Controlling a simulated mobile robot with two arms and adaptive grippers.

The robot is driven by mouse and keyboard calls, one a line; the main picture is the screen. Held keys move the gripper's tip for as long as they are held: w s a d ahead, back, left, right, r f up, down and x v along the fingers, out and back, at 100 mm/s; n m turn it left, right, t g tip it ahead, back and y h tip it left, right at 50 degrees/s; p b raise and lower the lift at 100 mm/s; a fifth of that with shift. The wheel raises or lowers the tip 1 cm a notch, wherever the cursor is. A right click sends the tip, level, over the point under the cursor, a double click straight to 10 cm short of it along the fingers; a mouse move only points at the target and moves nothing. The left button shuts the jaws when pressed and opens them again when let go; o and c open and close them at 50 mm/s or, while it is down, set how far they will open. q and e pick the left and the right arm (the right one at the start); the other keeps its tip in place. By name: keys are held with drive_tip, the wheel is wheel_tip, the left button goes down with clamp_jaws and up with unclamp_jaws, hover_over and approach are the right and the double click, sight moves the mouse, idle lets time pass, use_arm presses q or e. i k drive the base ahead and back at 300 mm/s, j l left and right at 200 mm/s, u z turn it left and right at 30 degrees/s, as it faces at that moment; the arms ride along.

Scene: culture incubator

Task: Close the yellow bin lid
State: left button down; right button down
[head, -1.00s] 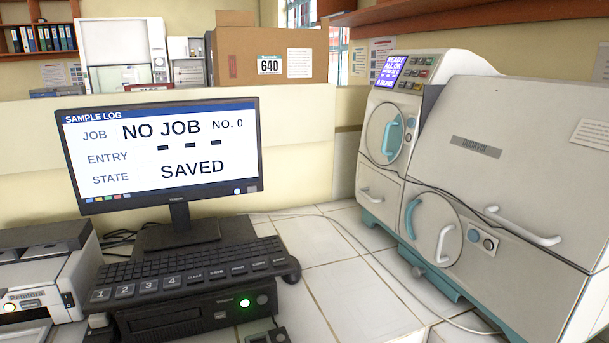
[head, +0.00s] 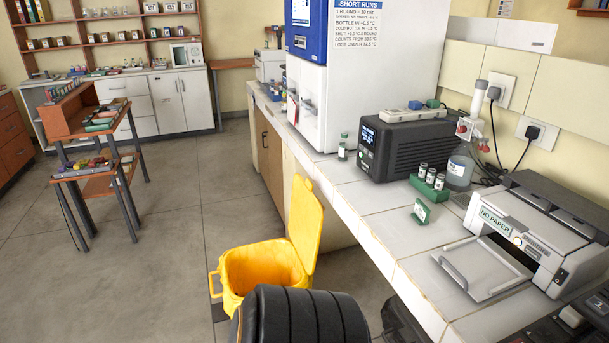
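The yellow bin (head: 240,277) stands on the floor beside the front of the counter, low in the middle of the head view. Its yellow lid (head: 306,221) is open, tipped up at the bin's right side, next to the counter. The lid stands nearly upright and the bin's mouth is uncovered. A handle sticks out at the bin's left side. A black ribbed shape at the bottom edge hides part of the bin's near side. Neither of my grippers is in view.
The white counter (head: 400,247) runs along the right, with a printer (head: 535,235), a black device (head: 402,149) and small vials on it. A wooden shelf cart (head: 98,185) stands at left. The grey floor (head: 165,262) left of the bin is clear.

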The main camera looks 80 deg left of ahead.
sight(306, 214)
drive_tip(key=u, duration=2.9)
